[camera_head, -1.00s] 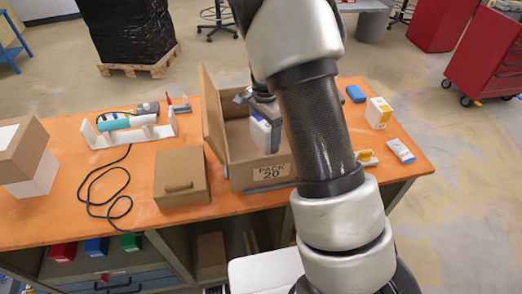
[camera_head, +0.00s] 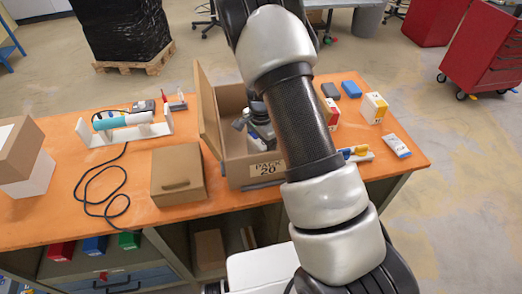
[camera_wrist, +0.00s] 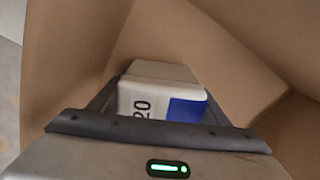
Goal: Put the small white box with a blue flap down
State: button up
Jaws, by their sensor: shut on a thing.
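The small white box with a blue flap (camera_wrist: 150,103) shows in the wrist view between the fingers of my gripper (camera_wrist: 160,95), with "20" printed on its white side. My gripper is shut on it. In the head view my gripper (camera_head: 258,128) is down inside the open cardboard carton (camera_head: 262,170) labelled "PACK 20", and the small box is hidden there. Brown carton walls surround the small box in the wrist view. I cannot tell whether it touches the carton floor.
The carton's open flap (camera_head: 208,108) stands up on its left. A closed brown box (camera_head: 178,178) is left of it, and a white stand with a teal cylinder (camera_head: 110,123) is behind. Right of my arm are a yellow-white box (camera_head: 374,108), a blue block (camera_head: 351,89) and a packet (camera_head: 397,146).

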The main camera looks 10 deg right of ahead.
jog(key=o, duration=1.4)
notch_tip(320, 180, up, 12)
jog(key=shift+r, duration=0.15)
jog(key=s+a+r+n+t+y, duration=0.1)
jog(key=s+r+n+t, duration=0.3)
jog(key=s+r+n, duration=0.95)
jog(key=shift+t+h, duration=0.5)
jog(key=shift+t, duration=0.3)
jog(key=s+r, duration=0.6)
jog(key=s, duration=0.1)
jog(key=s+d+r, duration=0.1)
jog(key=s+r, duration=0.2)
jog(key=s, duration=0.1)
jog(key=shift+s, duration=0.15)
